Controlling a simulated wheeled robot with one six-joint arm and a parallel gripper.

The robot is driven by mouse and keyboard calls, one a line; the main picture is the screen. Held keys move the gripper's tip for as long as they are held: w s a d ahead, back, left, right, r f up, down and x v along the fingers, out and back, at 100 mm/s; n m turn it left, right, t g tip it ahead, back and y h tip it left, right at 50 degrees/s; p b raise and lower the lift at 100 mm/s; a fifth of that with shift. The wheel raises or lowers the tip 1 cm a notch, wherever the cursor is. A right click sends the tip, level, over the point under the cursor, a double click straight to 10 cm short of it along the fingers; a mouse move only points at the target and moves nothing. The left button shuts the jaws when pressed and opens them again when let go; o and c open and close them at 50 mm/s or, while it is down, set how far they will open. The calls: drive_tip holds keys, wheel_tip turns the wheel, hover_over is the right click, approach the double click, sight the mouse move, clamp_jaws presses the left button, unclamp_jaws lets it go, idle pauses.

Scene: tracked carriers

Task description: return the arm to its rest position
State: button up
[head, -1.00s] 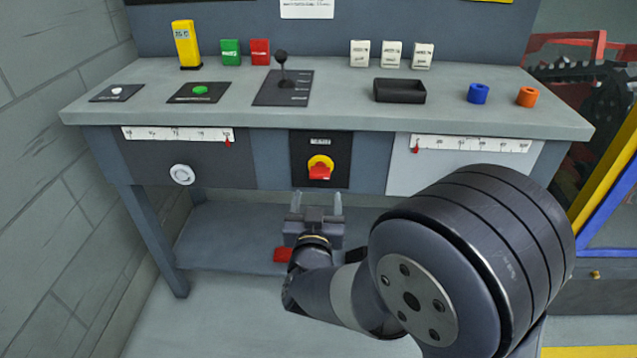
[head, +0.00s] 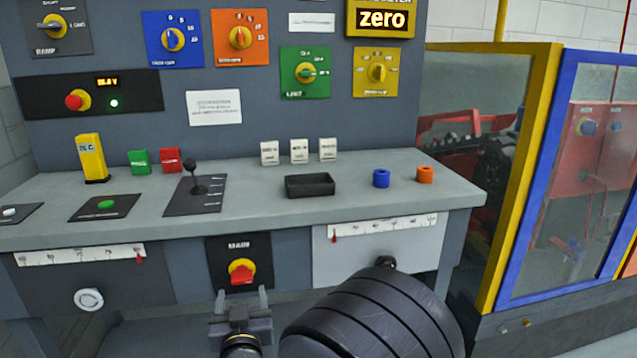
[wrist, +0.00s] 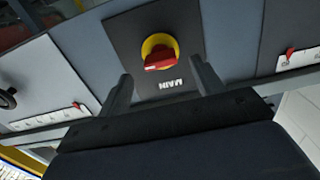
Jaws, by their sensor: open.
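My gripper (head: 242,301) is open and empty, low in the head view, just below the red and yellow MAIN switch (head: 242,271) on the front of the grey bench (head: 350,207). In the wrist view my gripper's two fingers (wrist: 160,78) stand apart, with the MAIN switch (wrist: 158,52) beyond them and nothing between them. Whether the fingertips touch the panel cannot be told. My arm's large dark joint covers part of the bench front to the right.
A yellow and blue framed enclosure (head: 570,180) stands at the right. A display (head: 381,19) reads "zero".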

sight(242, 284)
drive_tip(key=b+x, duration=0.1)
drive_tip(key=x, duration=0.4)
drive_tip(key=shift+w, duration=0.25)
drive_tip(key=shift+a, duration=0.1)
drive_tip(key=shift+s, duration=0.1)
